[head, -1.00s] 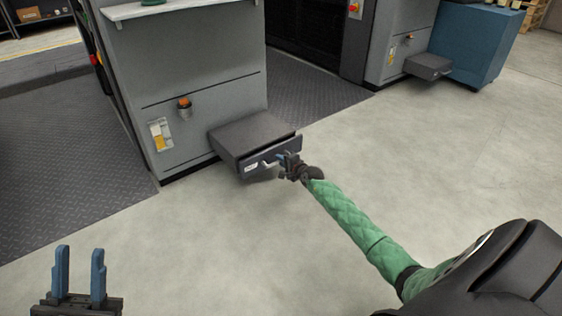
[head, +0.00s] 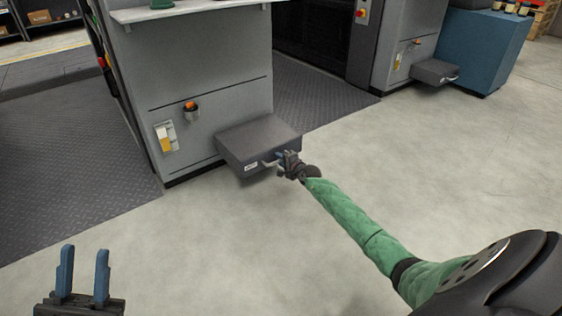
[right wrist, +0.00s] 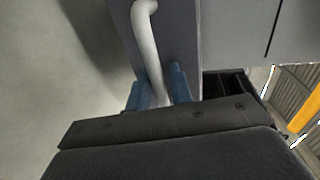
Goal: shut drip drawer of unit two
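The near grey ink unit (head: 225,115) has a dark box low on its front with the drip drawer (head: 262,160) in it. The drawer front, with a pale label and a light bar handle (head: 271,163), sits against the box with no clear gap. My right gripper (head: 285,158) is at the handle. In the right wrist view its blue fingers lie close on both sides of the handle (right wrist: 147,40) and look shut on it. My left gripper (head: 84,272) is open and empty at the lower left, over the floor.
A second grey unit with a similar dark drawer (head: 436,71) stands at the back right, next to a blue cabinet (head: 485,45). A shelf (head: 185,10) juts from the near unit. The pale floor (head: 450,150) is clear.

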